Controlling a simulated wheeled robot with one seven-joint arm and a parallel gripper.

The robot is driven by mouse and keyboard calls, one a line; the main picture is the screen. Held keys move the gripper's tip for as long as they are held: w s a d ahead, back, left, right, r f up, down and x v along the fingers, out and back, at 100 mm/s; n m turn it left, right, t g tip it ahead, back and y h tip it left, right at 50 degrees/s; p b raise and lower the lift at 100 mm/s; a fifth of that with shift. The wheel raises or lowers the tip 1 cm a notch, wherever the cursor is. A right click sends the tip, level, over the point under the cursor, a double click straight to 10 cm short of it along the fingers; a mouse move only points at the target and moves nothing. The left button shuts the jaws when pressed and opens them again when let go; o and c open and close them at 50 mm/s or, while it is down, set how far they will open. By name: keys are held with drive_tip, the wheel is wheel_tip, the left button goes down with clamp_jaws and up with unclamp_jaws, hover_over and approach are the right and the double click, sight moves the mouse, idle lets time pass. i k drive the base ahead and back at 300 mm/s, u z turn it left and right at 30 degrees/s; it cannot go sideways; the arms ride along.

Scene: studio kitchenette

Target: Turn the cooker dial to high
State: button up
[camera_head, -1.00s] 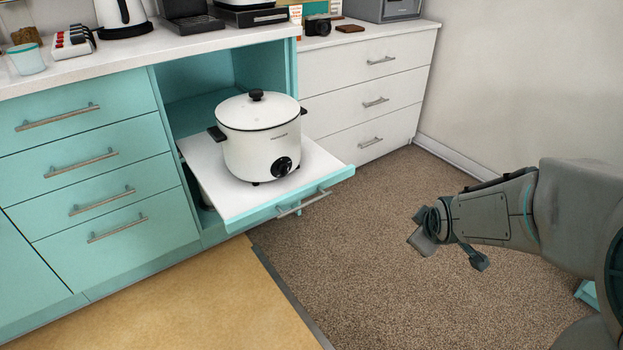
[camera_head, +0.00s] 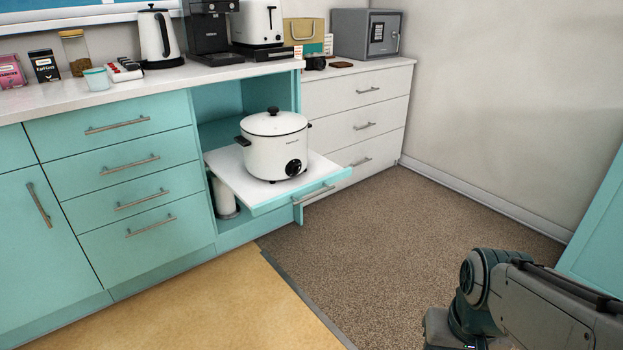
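The cooker (camera_head: 275,148) is a white slow cooker with a lid, a black knob on top and black side handles. It stands on the white pull-out shelf (camera_head: 228,172), which is slid out of the teal cabinet. The black cooker dial (camera_head: 293,167) is low on its front, facing me; its setting is too small to read. My arm shows at the bottom right, well apart from the cooker. My gripper is not visible; the end of the arm runs out of the bottom of the picture.
Teal drawers (camera_head: 125,160) flank the shelf on the left and white drawers (camera_head: 360,120) on the right. A kettle (camera_head: 158,38), coffee machine (camera_head: 211,32) and toaster (camera_head: 258,22) stand on the counter. A safe (camera_head: 366,34) stands at the back right. The carpet before the shelf is clear.

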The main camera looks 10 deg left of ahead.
sight(295, 169)
drive_tip(key=z, duration=0.35)
drive_tip(key=k, duration=0.2)
drive_tip(key=u, duration=1.5)
drive_tip(key=i, duration=1.4)
drive_tip(key=z, duration=0.7)
